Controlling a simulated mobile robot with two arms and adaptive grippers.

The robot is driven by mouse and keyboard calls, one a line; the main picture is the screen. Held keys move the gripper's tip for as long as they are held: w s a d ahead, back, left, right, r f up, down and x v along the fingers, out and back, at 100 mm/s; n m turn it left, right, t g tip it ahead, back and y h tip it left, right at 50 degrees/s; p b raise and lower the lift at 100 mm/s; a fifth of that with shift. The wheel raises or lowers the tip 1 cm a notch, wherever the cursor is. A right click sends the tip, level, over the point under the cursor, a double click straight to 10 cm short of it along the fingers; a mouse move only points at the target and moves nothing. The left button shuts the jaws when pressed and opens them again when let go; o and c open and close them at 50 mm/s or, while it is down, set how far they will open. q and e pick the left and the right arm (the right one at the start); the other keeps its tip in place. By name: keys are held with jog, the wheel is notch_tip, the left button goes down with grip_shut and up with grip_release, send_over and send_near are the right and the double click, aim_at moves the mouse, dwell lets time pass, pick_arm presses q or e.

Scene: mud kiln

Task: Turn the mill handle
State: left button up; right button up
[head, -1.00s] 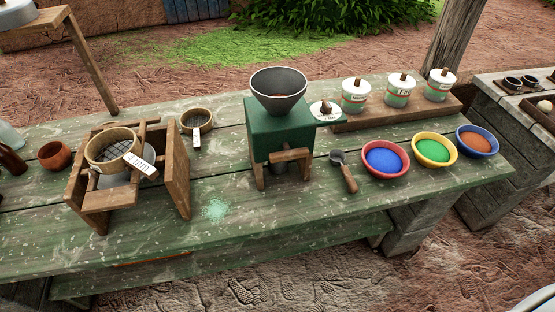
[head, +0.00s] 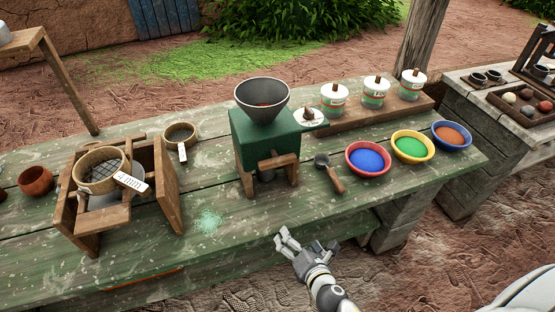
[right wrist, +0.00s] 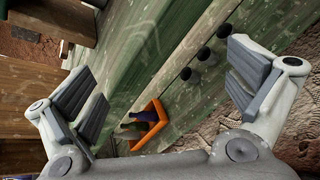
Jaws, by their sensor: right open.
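The mill (head: 265,139) stands on the green plank table in the head view, a dark green box with a grey hopper (head: 262,99) on top and a wooden frame in front. A green arm sticks out at its upper right, carrying a white disc with a brown knob (head: 309,115), which looks like the handle. My right gripper (head: 288,240) is at the table's front edge, below and in front of the mill, apart from it. In the right wrist view the right gripper (right wrist: 165,88) has its fingers wide apart with nothing between them. My left gripper is out of view.
A scoop (head: 330,173) and bowls of blue (head: 368,160), green (head: 412,147) and orange powder (head: 452,135) lie right of the mill. Lidded pots (head: 373,93) stand behind. A wooden sieve stand (head: 170,185) is at left. An orange tray (right wrist: 150,125) shows in the right wrist view.

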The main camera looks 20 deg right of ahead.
aim_at(279, 165)
jog(key=w+a+r+n+t, duration=0.15)
jog(key=r+n, duration=0.25)
jog(key=r, duration=0.6)
jog(key=w+r+n+t, duration=0.25)
jog(key=r+n, duration=0.25)
jog(key=r, duration=0.5)
jog(key=shift+t, duration=0.4)
jog(key=w+p, duration=0.2)
jog(key=w, duration=0.8)
jog(key=shift+r, duration=0.1)
jog(key=c, duration=0.7)
jog(key=shift+m, duration=0.5)
